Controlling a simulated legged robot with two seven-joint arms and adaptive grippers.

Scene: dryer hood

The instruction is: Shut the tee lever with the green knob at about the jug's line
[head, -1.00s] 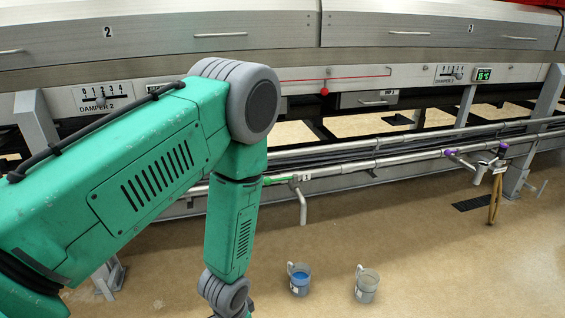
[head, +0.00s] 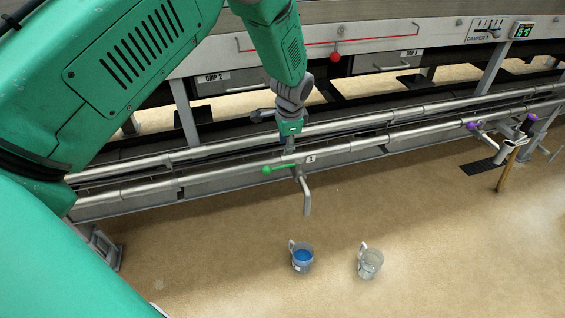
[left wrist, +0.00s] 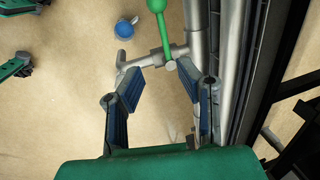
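The tee lever (head: 280,168) with the green knob lies along the front pipe, pointing left from its tee, above the spout (head: 306,195). In the left wrist view the green lever (left wrist: 161,30) lies beyond the fingertips, its hub close to the right finger. My left gripper (head: 290,140) hangs by the pipe just above the lever. In the left wrist view the left gripper (left wrist: 160,74) is open, with nothing between its fingers; contact with the hub cannot be told. The jug (head: 302,258) with blue liquid stands on the floor below the spout. My right gripper is not in view.
A clear jug (head: 370,263) stands right of the blue one. Metal machine housing runs behind. The floor before the pipe is mostly clear.

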